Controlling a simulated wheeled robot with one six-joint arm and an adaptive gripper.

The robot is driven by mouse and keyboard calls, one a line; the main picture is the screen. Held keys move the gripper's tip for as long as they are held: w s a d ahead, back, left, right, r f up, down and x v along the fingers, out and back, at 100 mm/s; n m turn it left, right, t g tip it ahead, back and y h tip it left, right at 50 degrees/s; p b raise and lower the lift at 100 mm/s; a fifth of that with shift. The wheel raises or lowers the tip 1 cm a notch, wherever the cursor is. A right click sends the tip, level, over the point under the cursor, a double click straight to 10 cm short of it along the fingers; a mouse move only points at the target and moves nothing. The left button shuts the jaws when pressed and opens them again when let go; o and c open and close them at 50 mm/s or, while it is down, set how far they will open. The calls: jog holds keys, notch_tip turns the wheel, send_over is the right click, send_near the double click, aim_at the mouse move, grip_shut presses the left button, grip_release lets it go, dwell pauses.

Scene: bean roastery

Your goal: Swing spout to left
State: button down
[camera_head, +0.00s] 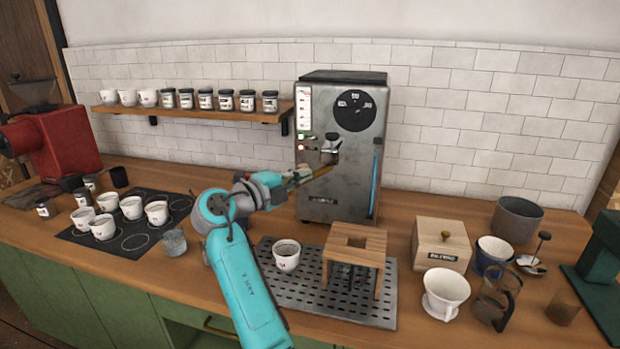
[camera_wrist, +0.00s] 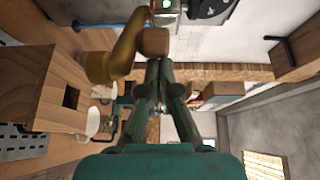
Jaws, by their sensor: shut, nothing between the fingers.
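The coffee machine (camera_head: 345,185) is a tall grey metal box with a dark round dial, standing against the tiled wall. A brass-coloured spout (camera_head: 321,173) sticks out from its front, pointing down to the left. In the wrist view the spout (camera_wrist: 125,48) is a thick curved tube, with a brown block-like piece (camera_wrist: 153,42) beside it. My gripper (camera_head: 303,176) is at the left of the spout, in front of the machine. In the wrist view my gripper (camera_wrist: 158,68) is shut and empty, its fingertips close to the brown piece. I cannot tell whether they touch.
A wooden stand (camera_head: 368,242) and a white cup (camera_head: 286,261) stand on the perforated drip tray (camera_head: 305,293) below. Several cups stand on a dark mat (camera_head: 180,205) at left. A wooden box (camera_head: 441,236) and a white dripper (camera_head: 445,300) are at right. A shelf (camera_head: 215,114) of jars hangs behind.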

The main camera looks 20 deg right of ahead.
jog(key=w+a, duration=0.2)
jog(key=w, duration=0.1)
jog(key=shift+w, duration=0.25)
dwell(0.5)
jog(key=v, duration=1.2)
jog(key=shift+a, duration=0.1)
jog(key=shift+s, duration=0.1)
